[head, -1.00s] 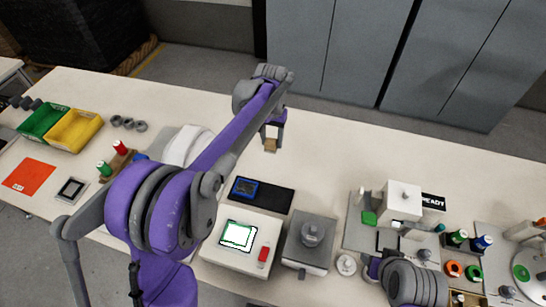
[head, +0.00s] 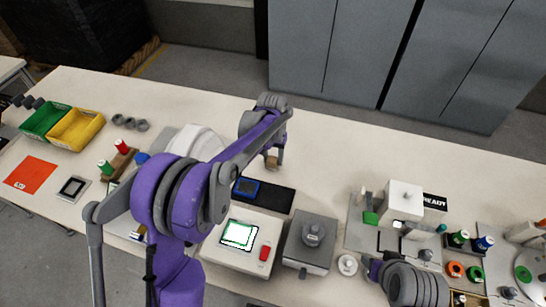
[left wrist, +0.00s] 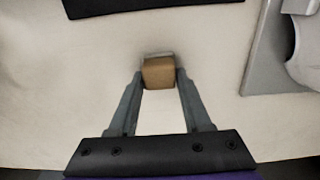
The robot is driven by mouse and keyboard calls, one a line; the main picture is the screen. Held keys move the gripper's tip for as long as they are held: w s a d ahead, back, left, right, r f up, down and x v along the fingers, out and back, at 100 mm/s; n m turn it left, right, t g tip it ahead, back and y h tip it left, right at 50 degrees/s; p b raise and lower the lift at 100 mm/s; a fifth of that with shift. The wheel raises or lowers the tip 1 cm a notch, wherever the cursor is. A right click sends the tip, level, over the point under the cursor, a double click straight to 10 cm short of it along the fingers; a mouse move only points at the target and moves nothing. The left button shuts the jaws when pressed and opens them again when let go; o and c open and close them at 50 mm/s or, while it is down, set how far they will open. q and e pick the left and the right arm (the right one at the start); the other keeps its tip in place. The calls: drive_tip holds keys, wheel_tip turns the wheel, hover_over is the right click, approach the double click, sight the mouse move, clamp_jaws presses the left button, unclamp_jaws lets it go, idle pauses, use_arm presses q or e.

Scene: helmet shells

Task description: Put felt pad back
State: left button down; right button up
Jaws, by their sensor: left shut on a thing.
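My left gripper (head: 273,157) is shut on a small tan block with a grey layer on its far edge, which I take for the felt pad (left wrist: 158,74). The pad also shows between the fingertips in the head view (head: 271,163). It is held over the bare table, just behind the black mat (head: 276,199); its exact height cannot be told. A blue-framed dark item (head: 246,188) lies at the mat's left end. My right arm (head: 415,284) is at the lower right, and its fingertips cannot be made out.
A device with a green-white screen (head: 238,234) and a grey block with a knob (head: 311,240) stand in front of the mat. A white domed shell (head: 195,143) is to the left, partly behind my arm. Table to the right of the gripper is clear.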

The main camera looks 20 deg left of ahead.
sight(272, 157)
use_arm(q)
drive_tip(key=shift+c, duration=1.7)
unclamp_jaws()
wheel_tip(272, 157, up, 12)
drive_tip(key=s+a+r+t, duration=0.2)
drive_tip(key=s+t, duration=0.1)
drive_tip(key=s, duration=1.3)
drive_tip(key=s+f, duration=0.1)
drive_tip(key=s, duration=0.3)
drive_tip(key=s+f+t, duration=0.1)
drive_tip(key=s+f, duration=0.1)
drive_tip(key=s, duration=0.1)
drive_tip(key=s+f+t+p, duration=0.1)
drive_tip(key=s+f, duration=0.1)
drive_tip(key=s, duration=0.2)
drive_tip(key=shift+s+a+f, duration=0.2)
drive_tip(key=shift+s+a, duration=0.15)
drive_tip(key=shift+a, duration=0.05)
drive_tip(key=shift+s+f, duration=0.25)
drive_tip(key=shift+f, duration=0.05)
